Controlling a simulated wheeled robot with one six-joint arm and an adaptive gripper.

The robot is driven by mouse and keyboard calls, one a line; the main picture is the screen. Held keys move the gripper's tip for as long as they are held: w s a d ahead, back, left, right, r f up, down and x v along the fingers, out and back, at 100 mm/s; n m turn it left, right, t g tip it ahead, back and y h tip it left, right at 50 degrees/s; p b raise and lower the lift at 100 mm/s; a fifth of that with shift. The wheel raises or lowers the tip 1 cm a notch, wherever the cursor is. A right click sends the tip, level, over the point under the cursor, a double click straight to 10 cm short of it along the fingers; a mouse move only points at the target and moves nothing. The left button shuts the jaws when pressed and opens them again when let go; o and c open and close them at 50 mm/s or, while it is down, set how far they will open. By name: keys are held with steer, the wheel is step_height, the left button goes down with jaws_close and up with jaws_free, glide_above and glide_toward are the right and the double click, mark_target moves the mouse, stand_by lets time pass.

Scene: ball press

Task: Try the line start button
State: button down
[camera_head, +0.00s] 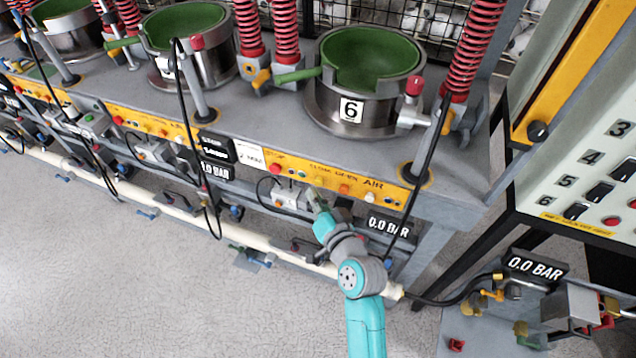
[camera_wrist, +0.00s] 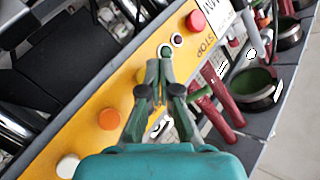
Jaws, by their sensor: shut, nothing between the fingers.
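My gripper (camera_head: 314,192) is shut and empty at the front of the yellow button strip (camera_head: 375,189) under press 6. In the wrist view my gripper's fingertips (camera_wrist: 159,66) are together, just below a small green button with a pale ring (camera_wrist: 166,51). I cannot tell whether they touch it. A small dark purple button (camera_wrist: 177,39) and a larger red button (camera_wrist: 196,21) beside STOP lettering are further up the strip. The red button also shows in the head view (camera_head: 277,168). No start label is readable.
An orange button (camera_wrist: 109,119) and a white button (camera_wrist: 68,166) are lower on the strip in the wrist view. Press 6's green bowl (camera_head: 369,58) is above. A numbered switch panel (camera_head: 590,170) stands at right. Hanging black cables cross the bench front. The grey floor (camera_head: 130,280) is clear.

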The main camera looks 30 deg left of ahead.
steer(key=shift+w+a, duration=0.1)
steer(key=shift+w, duration=0.25)
steer(key=shift+w+a, duration=0.1)
steer(key=shift+w, duration=0.35)
stand_by(0.7)
steer(key=shift+s, duration=0.2)
steer(key=shift+s+d, duration=0.25)
steer(key=shift+s, duration=0.45)
steer(key=s, duration=0.2)
steer(key=s+d, duration=0.1)
steer(key=s, duration=0.2)
stand_by(0.5)
steer(key=shift+w, duration=0.1)
stand_by(0.6)
